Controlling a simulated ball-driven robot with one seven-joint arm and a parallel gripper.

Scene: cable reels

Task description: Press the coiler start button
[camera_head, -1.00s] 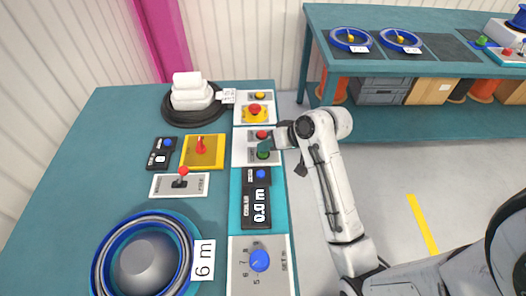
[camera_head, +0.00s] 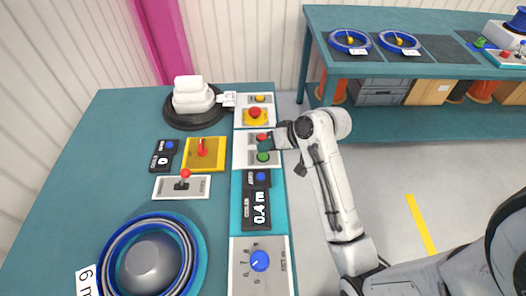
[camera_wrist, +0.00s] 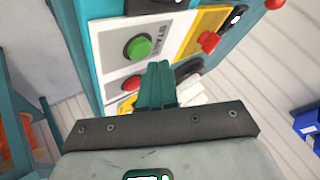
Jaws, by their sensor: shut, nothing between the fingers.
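The green start button (camera_head: 263,157) sits on a white panel (camera_head: 244,160) at the right edge of the bench, below a red button (camera_head: 262,137). The green button (camera_wrist: 138,47) also shows whole in the wrist view, with START lettering beside it. My gripper (camera_head: 266,146) is shut and empty, with its teal fingertips (camera_wrist: 157,82) close beside the green button and apart from its face. The coiler display (camera_head: 257,206) reads 0.4 m. The coiler reel (camera_head: 116,236) with its blue rim stands at the front left, its "6 m" tag (camera_head: 86,283) at lower left.
A yellow plate with a red mushroom button (camera_head: 255,112) lies behind the panel. A blue dial (camera_head: 260,261) is at the front, a red-knobbed lever (camera_head: 185,175) and yellow block (camera_head: 204,154) to the left. A second bench (camera_head: 430,115) stands at the back right. Floor between is open.

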